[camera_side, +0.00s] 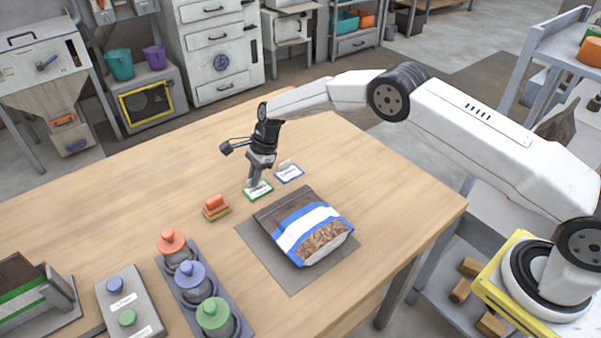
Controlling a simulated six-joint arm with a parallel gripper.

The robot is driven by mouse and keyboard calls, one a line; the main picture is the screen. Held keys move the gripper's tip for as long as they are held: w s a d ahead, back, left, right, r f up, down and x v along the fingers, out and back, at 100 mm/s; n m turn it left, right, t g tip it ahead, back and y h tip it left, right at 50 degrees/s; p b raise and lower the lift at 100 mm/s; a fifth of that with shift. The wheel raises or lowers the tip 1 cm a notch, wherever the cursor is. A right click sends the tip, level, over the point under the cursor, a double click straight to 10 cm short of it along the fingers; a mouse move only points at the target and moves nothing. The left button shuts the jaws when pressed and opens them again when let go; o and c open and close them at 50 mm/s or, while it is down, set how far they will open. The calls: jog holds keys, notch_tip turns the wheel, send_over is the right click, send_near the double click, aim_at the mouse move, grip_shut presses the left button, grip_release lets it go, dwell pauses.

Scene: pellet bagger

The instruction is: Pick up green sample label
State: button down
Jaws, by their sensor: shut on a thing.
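The green sample label (259,191) is a small white card with a green border, lying at table level near the middle of the wooden table. My gripper (254,183) points down at it from above, with its fingers at the card's upper edge. The gripper is shut on the green label. The fingers hide part of the card, and I cannot tell whether it is lifted off the table at all. A similar blue-bordered label (290,174) lies just to the right, apart from the green one.
A pellet bag (314,228) lies on a grey mat (262,250) in front of the labels. A rack of knobbed jars (190,281) and a button box (130,300) stand at the front left. The table's back left is clear.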

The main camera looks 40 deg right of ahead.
jog(key=shift+r, duration=0.15)
jog(key=shift+r, duration=1.5)
jog(key=shift+s+d+r, duration=0.1)
jog(key=shift+s+r, duration=0.4)
jog(key=s+d+r, duration=0.2)
jog(key=s+r, duration=0.6)
jog(key=s, duration=0.4)
jog(key=shift+s+d+r, duration=0.3)
jog(key=shift+s+d, duration=0.05)
jog(key=shift+d, duration=0.05)
jog(key=s+a, duration=0.2)
jog(key=s, duration=0.4)
